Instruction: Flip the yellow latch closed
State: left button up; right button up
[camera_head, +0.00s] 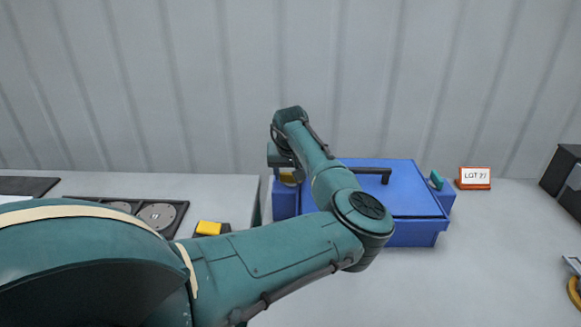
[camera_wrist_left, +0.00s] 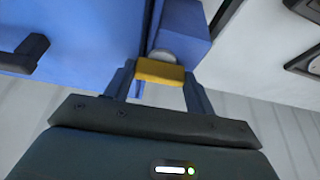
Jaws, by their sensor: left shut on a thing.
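The blue case (camera_head: 400,205) sits on the table with its lid down. The yellow latch (camera_head: 287,177) is at its left side, mostly hidden by my left arm. In the left wrist view the yellow latch (camera_wrist_left: 160,72) lies between the fingertips of my left gripper (camera_wrist_left: 158,78), which is shut on it. A round grey part and a blue block of the case show right beside it. In the head view my left gripper (camera_head: 284,170) is largely covered by its own wrist. My right gripper is not in view.
The case has a black handle (camera_head: 374,172) and a teal latch (camera_head: 436,180) at its right. A dark tray (camera_head: 150,213) and a yellow block (camera_head: 208,228) lie left.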

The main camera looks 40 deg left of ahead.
pick_arm(q)
jog(key=o, duration=1)
jog(key=b+v, duration=0.1)
jog(key=v, duration=1.2)
jog(key=shift+d, duration=0.1)
